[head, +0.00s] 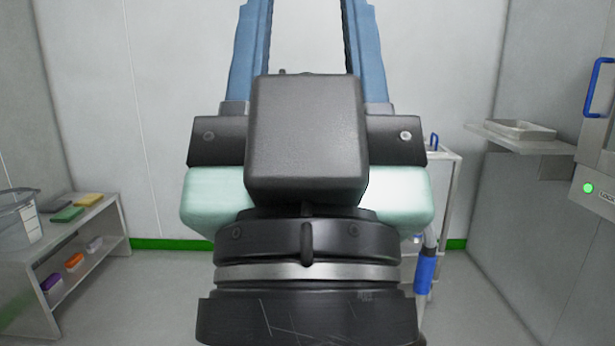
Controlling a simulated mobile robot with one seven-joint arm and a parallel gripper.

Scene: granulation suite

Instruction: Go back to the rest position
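My gripper (308,32) fills the middle of the head view, close to the camera, with its dark body below and two blue fingers pointing up. The fingers stand well apart, and only the pale wall shows between them. They run up to the top edge of the picture, so their tips may be cut off. My gripper and wrist hide the middle of the room behind them.
Behind my gripper at right stands a pale cart (447,185). A wall shelf (488,132) holds a metal tray (523,129). A cabinet with a blue handle (597,88) is far right. Floor shows clear on both sides.

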